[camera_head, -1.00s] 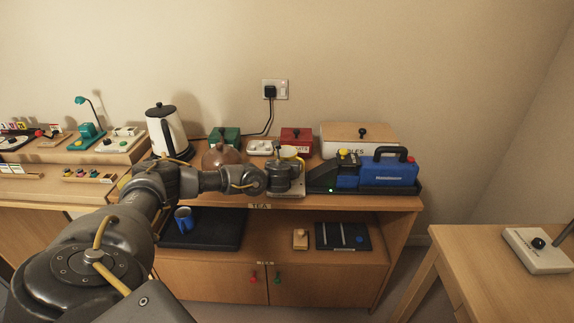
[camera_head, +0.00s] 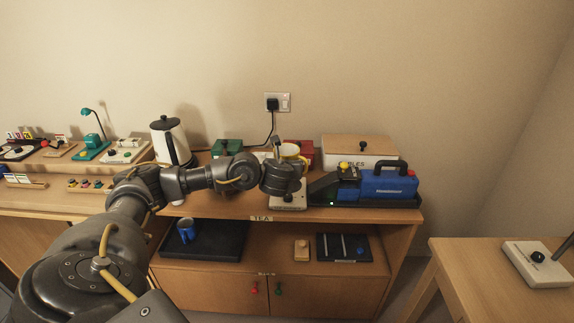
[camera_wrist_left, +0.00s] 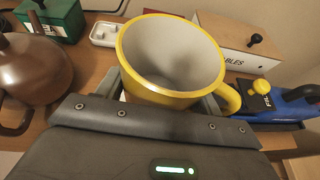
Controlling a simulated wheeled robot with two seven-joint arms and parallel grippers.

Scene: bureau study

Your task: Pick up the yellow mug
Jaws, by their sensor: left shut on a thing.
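The yellow mug (camera_wrist_left: 172,95) is upright and empty in the left wrist view, its pale inside showing and its handle pointing right. My left gripper (camera_wrist_left: 165,108) is shut on the mug, with the jaws on either side of its body. In the head view the mug (camera_head: 290,151) shows just above and behind my left wrist, over the tea shelf top. The wrist hides its lower part, so I cannot tell there how high it is above the surface. My right gripper is not in view.
A brown teapot (camera_wrist_left: 32,68) stands left of the mug, with a green box (camera_head: 226,147) behind it. A red box (camera_head: 305,150) and a lidded cables box (camera_head: 360,152) stand behind. A blue toolbox-like case (camera_head: 388,184) is at right. A white kettle (camera_head: 167,139) stands at left.

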